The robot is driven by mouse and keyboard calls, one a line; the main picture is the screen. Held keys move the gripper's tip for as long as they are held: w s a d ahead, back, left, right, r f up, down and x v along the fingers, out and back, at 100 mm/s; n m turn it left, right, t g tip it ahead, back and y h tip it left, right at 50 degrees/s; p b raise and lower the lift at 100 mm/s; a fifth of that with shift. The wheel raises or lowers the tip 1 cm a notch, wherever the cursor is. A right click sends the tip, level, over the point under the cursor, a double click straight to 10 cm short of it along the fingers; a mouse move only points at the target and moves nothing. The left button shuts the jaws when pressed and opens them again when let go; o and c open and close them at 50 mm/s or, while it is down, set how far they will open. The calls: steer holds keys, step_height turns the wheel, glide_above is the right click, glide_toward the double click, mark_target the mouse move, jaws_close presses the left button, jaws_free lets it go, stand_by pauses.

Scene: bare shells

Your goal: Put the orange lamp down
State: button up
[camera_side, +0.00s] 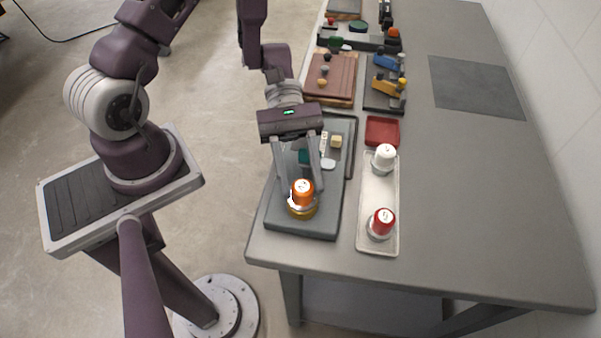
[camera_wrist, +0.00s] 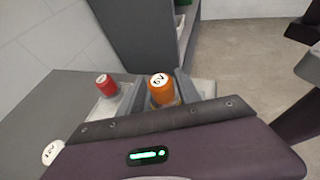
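The orange lamp (camera_side: 303,189) has a white marked top and stands upright over a gold ring (camera_side: 303,210) near the front end of the dark grey mat (camera_side: 283,223). It also shows in the wrist view (camera_wrist: 160,86), where its top reads 6V. My gripper (camera_side: 307,193) points down with one finger on each side of the lamp. In the wrist view the fingers (camera_wrist: 161,97) close in on its lower sides, so it looks shut on the lamp. The lamp's underside is hidden, so I cannot tell whether it rests on anything.
A pale tray (camera_side: 378,200) right of the mat holds a red lamp (camera_side: 381,220) and a white lamp (camera_side: 384,155). Behind it is a red tray (camera_side: 382,131). Small parts lie farther back on the mat. Wooden boards (camera_side: 331,77) stand beyond.

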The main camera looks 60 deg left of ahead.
steer(key=shift+o, duration=0.6)
steer(key=shift+r, duration=0.25)
steer(key=v, duration=1.2)
steer(key=s+r+m+t+y, duration=1)
steer(key=r+m+y, duration=0.2)
steer(key=r, duration=0.3)
steer(key=shift+s+a+r+m+t+y, duration=0.2)
steer(key=shift+r+m+t+y, duration=0.1)
steer(key=shift+m, duration=0.4)
steer(key=shift+o, duration=0.5)
